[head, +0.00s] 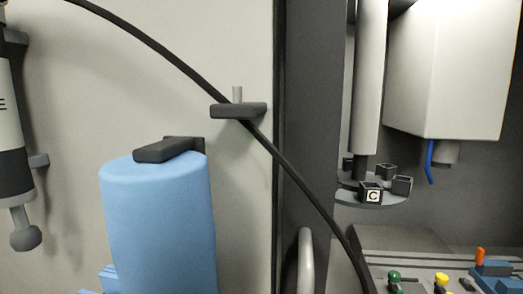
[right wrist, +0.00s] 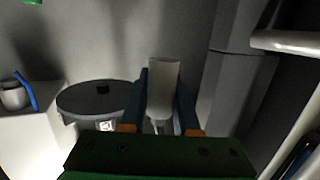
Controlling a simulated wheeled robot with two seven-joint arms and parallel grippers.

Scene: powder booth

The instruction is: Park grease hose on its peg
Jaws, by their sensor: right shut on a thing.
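A black hose (head: 293,177) runs in the head view from the top left down to the bottom right edge. It crosses the dark bracket (head: 220,110) on the pale panel, where a short grey peg (head: 237,93) stands up; I cannot tell if they touch. In the right wrist view my right gripper (right wrist: 163,80) is shut on a pale cylindrical piece (right wrist: 163,85), which stands between its two dark fingers. Whether this is the hose's end is not clear. The hose's lower end is out of the head view. My left gripper is in neither view.
A blue cylinder (head: 158,220) stands under a second dark bracket (head: 168,150). A grey and black cylinder (head: 14,120) is at the left edge. A round disc (head: 350,197) with small black blocks and a white box (head: 445,75) are at the right.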

